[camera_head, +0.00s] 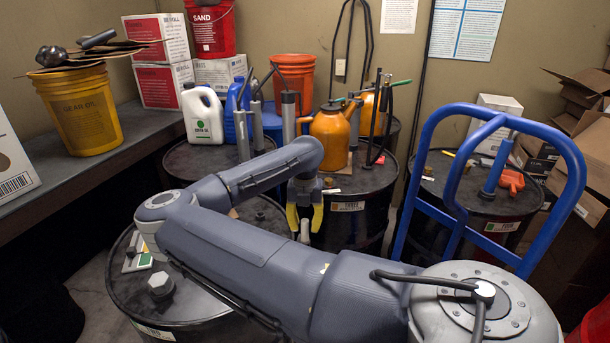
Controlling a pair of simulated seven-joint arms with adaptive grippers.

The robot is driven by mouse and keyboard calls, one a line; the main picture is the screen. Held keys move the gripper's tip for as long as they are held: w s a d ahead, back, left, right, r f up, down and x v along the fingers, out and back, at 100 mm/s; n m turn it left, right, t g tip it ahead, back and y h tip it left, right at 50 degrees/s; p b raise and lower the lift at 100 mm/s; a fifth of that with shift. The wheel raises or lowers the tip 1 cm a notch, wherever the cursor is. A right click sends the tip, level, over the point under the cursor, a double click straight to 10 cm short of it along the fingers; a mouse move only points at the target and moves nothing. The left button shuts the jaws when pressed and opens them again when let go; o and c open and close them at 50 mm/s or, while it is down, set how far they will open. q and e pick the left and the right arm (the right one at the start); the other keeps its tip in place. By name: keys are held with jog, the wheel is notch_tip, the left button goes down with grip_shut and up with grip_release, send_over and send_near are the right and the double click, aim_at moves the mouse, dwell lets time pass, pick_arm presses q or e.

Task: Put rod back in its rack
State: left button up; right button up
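My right gripper (304,218) points down in front of the back middle drum. Its two yellow fingers are spread apart, and a small pale upright piece (305,231) shows between and just below their tips. I cannot tell whether that piece is the rod or whether the fingers touch it. My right arm comes in from the lower right and hides much of the front drum. I cannot make out a rack for certain. Upright grey tubes (289,116) with thin handles stand behind my forearm. My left gripper is not in view.
Black drums stand around: front left (190,308), back middle (348,226) and right (478,200). An orange oil can (330,131) and a white jug (201,114) stand on drum tops. A blue hand-truck frame (437,139) rises at right. A grey bench (75,165) lies left.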

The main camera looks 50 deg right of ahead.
notch_tip(320, 180, up, 12)
jog(key=shift+f, duration=0.15)
dwell(0.4)
jog(key=shift+d, duration=0.1)
dwell(0.5)
